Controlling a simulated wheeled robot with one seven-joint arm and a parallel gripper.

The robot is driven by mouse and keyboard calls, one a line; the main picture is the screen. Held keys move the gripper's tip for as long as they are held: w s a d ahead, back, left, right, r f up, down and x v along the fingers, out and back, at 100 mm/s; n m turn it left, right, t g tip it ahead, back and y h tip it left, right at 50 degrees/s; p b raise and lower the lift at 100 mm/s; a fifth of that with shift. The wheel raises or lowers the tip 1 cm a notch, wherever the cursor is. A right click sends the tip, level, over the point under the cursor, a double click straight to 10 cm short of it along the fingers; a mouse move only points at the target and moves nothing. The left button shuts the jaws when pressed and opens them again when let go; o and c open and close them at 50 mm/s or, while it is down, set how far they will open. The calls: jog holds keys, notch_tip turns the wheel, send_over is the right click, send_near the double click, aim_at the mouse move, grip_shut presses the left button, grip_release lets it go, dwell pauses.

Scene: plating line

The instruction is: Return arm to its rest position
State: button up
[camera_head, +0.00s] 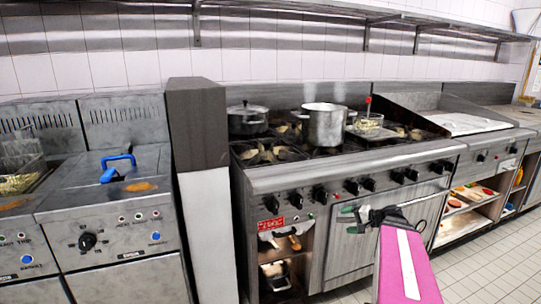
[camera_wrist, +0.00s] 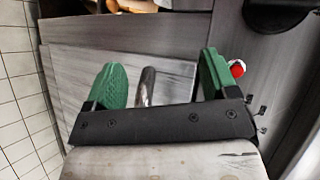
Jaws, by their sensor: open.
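My arm shows as a pink and white link (camera_head: 405,262) at the lower right of the head view. My gripper (camera_head: 352,220) is in front of the stove's lower door, below the knobs. In the wrist view my gripper (camera_wrist: 162,82) shows two green fingers spread apart, with nothing held between them. A metal bar, perhaps the door handle, shows between the fingers. I cannot tell whether either finger touches it.
The stove (camera_head: 330,165) carries a steaming pot (camera_head: 325,127), a dark lidded pot (camera_head: 247,120) and a basket (camera_head: 369,124). Fryers (camera_head: 110,215) stand at the left. Open shelves (camera_head: 468,215) stand at the right. Tiled floor (camera_head: 495,270) is clear at the lower right.

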jog(key=s+a+f+n+g+h, duration=0.7)
jog(key=s+a+f+h, duration=0.3)
jog(key=a+f, duration=0.2)
jog(key=shift+s+a+f+h, duration=0.2)
jog(key=shift+a+h, duration=0.2)
jog(key=shift+a, duration=0.55)
